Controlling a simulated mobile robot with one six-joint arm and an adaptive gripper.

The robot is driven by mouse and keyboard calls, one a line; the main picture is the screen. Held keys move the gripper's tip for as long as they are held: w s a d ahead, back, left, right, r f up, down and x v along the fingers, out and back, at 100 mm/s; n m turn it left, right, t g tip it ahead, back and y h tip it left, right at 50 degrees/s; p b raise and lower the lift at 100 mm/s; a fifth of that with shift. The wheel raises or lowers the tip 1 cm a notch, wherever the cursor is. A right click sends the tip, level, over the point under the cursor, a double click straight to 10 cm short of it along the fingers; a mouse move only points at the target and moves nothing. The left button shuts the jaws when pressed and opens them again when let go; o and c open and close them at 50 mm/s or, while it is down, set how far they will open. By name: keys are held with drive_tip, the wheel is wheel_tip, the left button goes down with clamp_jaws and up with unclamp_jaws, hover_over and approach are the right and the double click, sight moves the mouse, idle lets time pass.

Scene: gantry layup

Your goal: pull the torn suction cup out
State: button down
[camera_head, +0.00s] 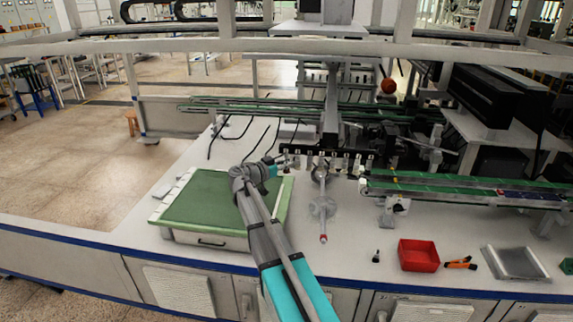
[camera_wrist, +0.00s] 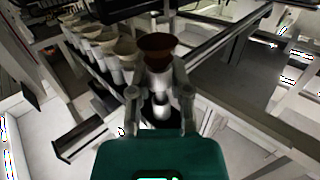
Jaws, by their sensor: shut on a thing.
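In the wrist view a brown suction cup (camera_wrist: 157,44), darker than its neighbours, sits at the far end of my gripper (camera_wrist: 160,95). The fingers are shut on the cup's pale stem, one finger on each side. It is the odd one out, so I take it for the torn cup; no tear can be made out. Several tan cups (camera_wrist: 101,38) stand in a row to its left. In the head view my gripper (camera_head: 281,161) is at the left end of the black bar (camera_head: 330,151) that carries the row; the held cup is too small to tell there.
A green-topped box (camera_head: 205,205) lies left of my arm. A red bin (camera_head: 418,255), an orange-and-black tool (camera_head: 460,263) and a metal tray (camera_head: 515,263) lie at the front right. A green conveyor (camera_head: 440,185) runs at right.

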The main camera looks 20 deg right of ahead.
drive_tip(key=shift+f+b, duration=0.9)
drive_tip(key=shift+f, duration=0.05)
idle(0.6)
drive_tip(key=shift+f+b, duration=1.6)
